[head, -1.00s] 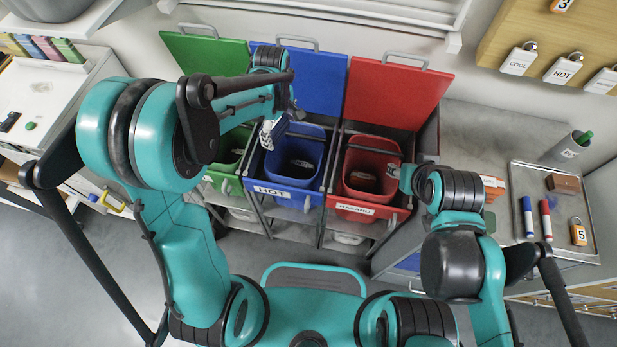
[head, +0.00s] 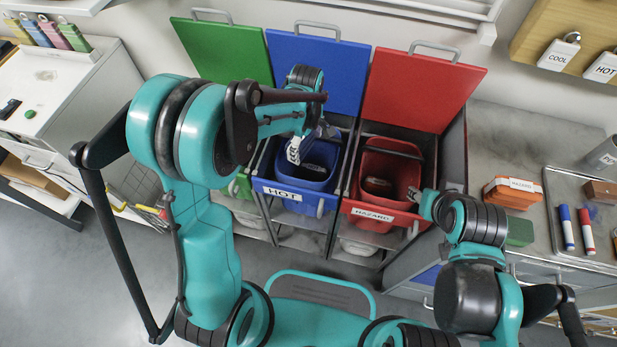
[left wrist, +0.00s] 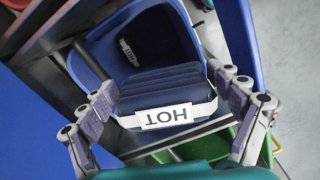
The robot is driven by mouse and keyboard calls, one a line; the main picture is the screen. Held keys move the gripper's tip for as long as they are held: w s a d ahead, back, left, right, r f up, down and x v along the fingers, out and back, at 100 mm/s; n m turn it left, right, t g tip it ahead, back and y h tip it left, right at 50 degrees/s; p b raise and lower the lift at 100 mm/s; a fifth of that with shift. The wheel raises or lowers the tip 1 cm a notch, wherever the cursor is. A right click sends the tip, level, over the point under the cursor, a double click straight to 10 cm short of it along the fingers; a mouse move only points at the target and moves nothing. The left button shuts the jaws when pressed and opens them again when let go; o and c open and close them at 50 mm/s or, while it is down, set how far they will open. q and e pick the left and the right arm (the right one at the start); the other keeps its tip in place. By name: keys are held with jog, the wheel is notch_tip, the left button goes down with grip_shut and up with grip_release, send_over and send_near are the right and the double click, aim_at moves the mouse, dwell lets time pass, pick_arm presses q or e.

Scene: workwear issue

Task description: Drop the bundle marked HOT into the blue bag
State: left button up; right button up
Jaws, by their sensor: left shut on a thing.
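The bundle marked HOT (left wrist: 165,88) is dark blue and folded, with a white band and label, in the left wrist view. My left gripper (left wrist: 165,100) is shut on it, with fingers at both its sides. In the head view my left gripper (head: 318,131) is over the blue bin, and the bundle's white band (head: 293,151) shows at the left of the opening. The blue bag (head: 318,186) stands open in the bin labelled HOT; it also shows behind the bundle in the left wrist view (left wrist: 168,42). My right gripper (head: 415,194) is by the red bin's rim; its fingers are unclear.
A labelled dark item (left wrist: 127,50) lies inside the blue bag. A red bin labelled HAZARD (head: 374,212) stands to the right, and a green bin (head: 240,186) to the left. Raised lids stand behind the bins. An orange bundle (head: 512,193) lies on the right counter.

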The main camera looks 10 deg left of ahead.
pick_arm(q)
jog(key=o, duration=1)
jog(key=shift+r, duration=0.15)
notch_tip(320, 180, up, 12)
jog(key=shift+f, duration=0.1)
jog(key=s+a+m+t, duration=0.2)
jog(key=s+m+t, duration=0.1)
jog(key=s+m, duration=0.4)
jog(key=s+a+r+m+t, duration=0.1)
jog(key=s+a+m+t, duration=0.2)
jog(key=s+m, duration=0.4)
jog(key=shift+s+t, duration=0.6)
jog(key=shift+s, duration=0.5)
